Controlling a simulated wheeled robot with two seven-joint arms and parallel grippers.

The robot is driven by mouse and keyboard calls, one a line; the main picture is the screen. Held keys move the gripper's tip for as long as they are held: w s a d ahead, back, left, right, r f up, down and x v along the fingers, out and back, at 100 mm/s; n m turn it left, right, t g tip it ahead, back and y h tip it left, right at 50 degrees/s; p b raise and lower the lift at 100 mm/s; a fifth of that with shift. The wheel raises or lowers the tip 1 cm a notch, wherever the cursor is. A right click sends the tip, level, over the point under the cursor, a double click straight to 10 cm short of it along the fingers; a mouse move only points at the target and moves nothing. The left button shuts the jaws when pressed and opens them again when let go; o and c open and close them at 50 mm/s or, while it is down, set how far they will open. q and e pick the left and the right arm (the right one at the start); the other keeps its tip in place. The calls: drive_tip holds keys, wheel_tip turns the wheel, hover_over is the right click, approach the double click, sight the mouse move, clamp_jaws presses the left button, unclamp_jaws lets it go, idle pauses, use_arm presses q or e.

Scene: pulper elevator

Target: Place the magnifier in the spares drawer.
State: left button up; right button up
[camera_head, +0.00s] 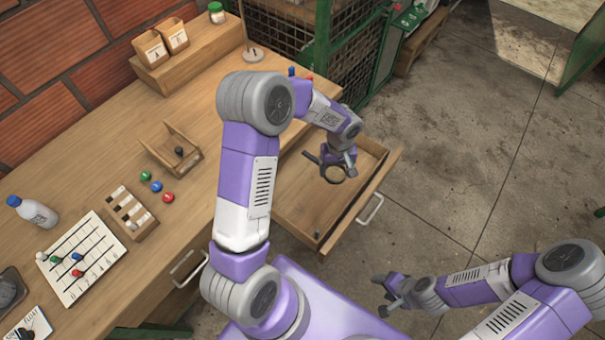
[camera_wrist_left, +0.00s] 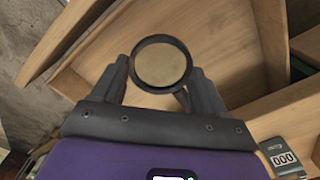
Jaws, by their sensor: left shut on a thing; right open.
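The magnifier, a round lens in a dark rim, (camera_head: 334,174) is in my left gripper (camera_head: 338,162), over the open wooden drawer (camera_head: 292,205). In the left wrist view the lens (camera_wrist_left: 160,64) shows between the two fingers of my left gripper (camera_wrist_left: 160,88), with the drawer's bare wooden floor (camera_wrist_left: 190,20) behind it. The magnifier's handle is mostly hidden by the gripper. I cannot tell whether the lens touches the drawer floor. My right gripper (camera_head: 384,292) is open and empty, over the floor to the right of the drawer.
The wooden bench (camera_head: 100,165) holds a small open wooden box (camera_head: 172,150), a slotted tray (camera_head: 132,212), a white grid board (camera_head: 82,258), a bottle (camera_head: 34,212) and coloured knobs. A small object (camera_head: 317,233) lies near the drawer's front corner. A green mesh cage (camera_head: 350,50) stands behind.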

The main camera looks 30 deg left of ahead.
use_arm(q)
wheel_tip(320, 180, down, 15)
drive_tip(key=b, duration=0.3)
drive_tip(key=shift+a+r, duration=0.15)
drive_tip(key=shift+r, duration=0.05)
approach(302, 176)
drive_tip(key=d+f, duration=0.2)
drive_tip(key=f, duration=0.1)
drive_tip(key=d+f, duration=0.2)
drive_tip(key=shift+s+d, duration=0.15)
drive_tip(key=shift+s, duration=0.15)
drive_tip(key=shift+a, duration=0.65)
drive_tip(key=a, duration=0.3)
drive_tip(key=shift+w+f, duration=0.15)
drive_tip(key=shift+f, duration=0.25)
drive_tip(key=shift+f+b, duration=0.25)
drive_tip(key=shift+b, duration=0.05)
drive_tip(key=shift+f, duration=0.1)
drive_tip(key=o, duration=1.1)
